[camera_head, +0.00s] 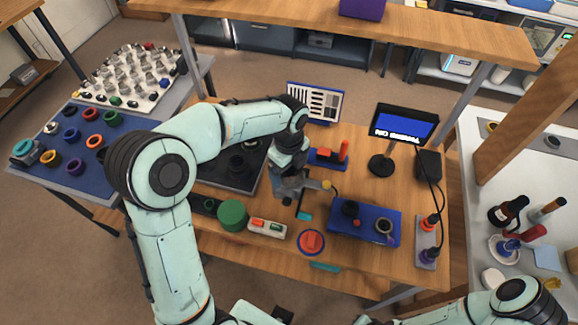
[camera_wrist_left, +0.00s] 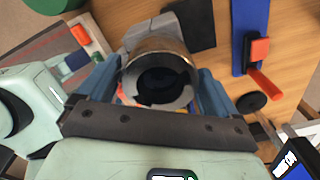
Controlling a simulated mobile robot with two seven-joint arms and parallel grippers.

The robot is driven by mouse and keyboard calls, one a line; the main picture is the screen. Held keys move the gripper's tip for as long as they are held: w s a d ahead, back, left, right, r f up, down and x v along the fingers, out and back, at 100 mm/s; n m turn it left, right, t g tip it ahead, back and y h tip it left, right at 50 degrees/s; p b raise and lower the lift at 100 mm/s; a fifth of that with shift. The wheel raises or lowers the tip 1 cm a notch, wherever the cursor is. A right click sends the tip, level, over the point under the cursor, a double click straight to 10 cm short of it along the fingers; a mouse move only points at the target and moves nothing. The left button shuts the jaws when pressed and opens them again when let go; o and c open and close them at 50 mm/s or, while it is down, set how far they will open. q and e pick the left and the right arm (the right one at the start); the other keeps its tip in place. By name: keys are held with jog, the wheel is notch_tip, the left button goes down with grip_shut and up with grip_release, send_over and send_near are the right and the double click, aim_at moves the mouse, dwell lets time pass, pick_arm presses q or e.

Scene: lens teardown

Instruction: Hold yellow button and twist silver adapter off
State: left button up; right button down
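A silver ring-shaped piece with a dark hollow middle, which looks like the silver adapter (camera_wrist_left: 157,52), fills the space between the two blue fingers of my left gripper (camera_wrist_left: 158,88) in the left wrist view. The fingers press against its two sides. In the head view my left gripper (camera_head: 287,190) points down over the middle of the wooden table, and the adapter is hard to make out there. A small yellow knob (camera_head: 327,185), possibly the yellow button, shows just right of the gripper. My right arm enters at the bottom right; its gripper is out of frame.
A blue tray (camera_head: 343,232) with dark parts lies right of the gripper. A green cylinder (camera_head: 233,215) and a red round piece (camera_head: 312,241) stand near the front edge. A small screen (camera_head: 403,124) stands at the back right. An overhead wooden beam crosses behind.

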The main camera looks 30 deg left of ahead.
aim_at(289, 170)
pick_arm(q)
jog(key=c, duration=0.7)
jog(key=shift+n, duration=1.4)
jog(key=shift+c, duration=0.2)
pick_arm(e)
jog(key=shift+s+f, duration=0.1)
pick_arm(q)
jog(key=shift+n, duration=0.5)
jog(key=shift+r, duration=0.1)
jog(key=shift+r+p, duration=0.55)
jog(key=shift+r, duration=0.4)
pick_arm(e)
jog(key=shift+w+r, duration=0.65)
jog(key=shift+r, duration=0.15)
pick_arm(q)
jog(key=shift+r+p, duration=0.35)
jog(key=shift+r, duration=0.3)
jog(key=shift+w+r+p, duration=0.1)
jog(key=shift+r+p, duration=0.85)
jog(key=shift+r, duration=0.9)
pick_arm(e)
jog(key=shift+t, duration=0.3)
jog(key=w+r, duration=0.3)
jog(key=shift+w+r, duration=0.15)
jog(key=shift+w, duration=0.15)
